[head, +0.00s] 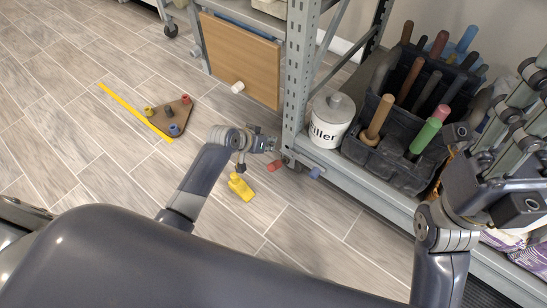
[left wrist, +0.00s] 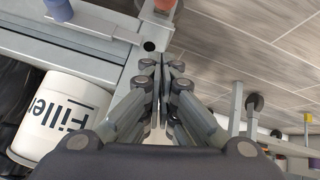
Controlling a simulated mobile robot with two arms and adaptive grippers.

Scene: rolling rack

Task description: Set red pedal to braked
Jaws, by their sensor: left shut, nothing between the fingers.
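The red pedal (head: 274,165) sticks out low at the foot of the grey rack's corner post. In the left wrist view it shows at the top edge, partly cut off (left wrist: 164,6). My left gripper (head: 274,144) is shut and empty, close by the post and just above the red pedal in the head view. Its fingertips (left wrist: 160,62) meet in the left wrist view, apart from the pedal. My right gripper (head: 515,115) is at the right edge, in front of the rack. Its fingertips are not clear. I cannot tell the pedal's exact tilt.
A blue pedal (head: 316,173) sits right of the red one. A white filler bucket (head: 329,120) and a black tool bin (head: 390,165) stand on the rack's lower shelf. A yellow object (head: 241,187) and a brown triangular board (head: 168,116) lie on open floor.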

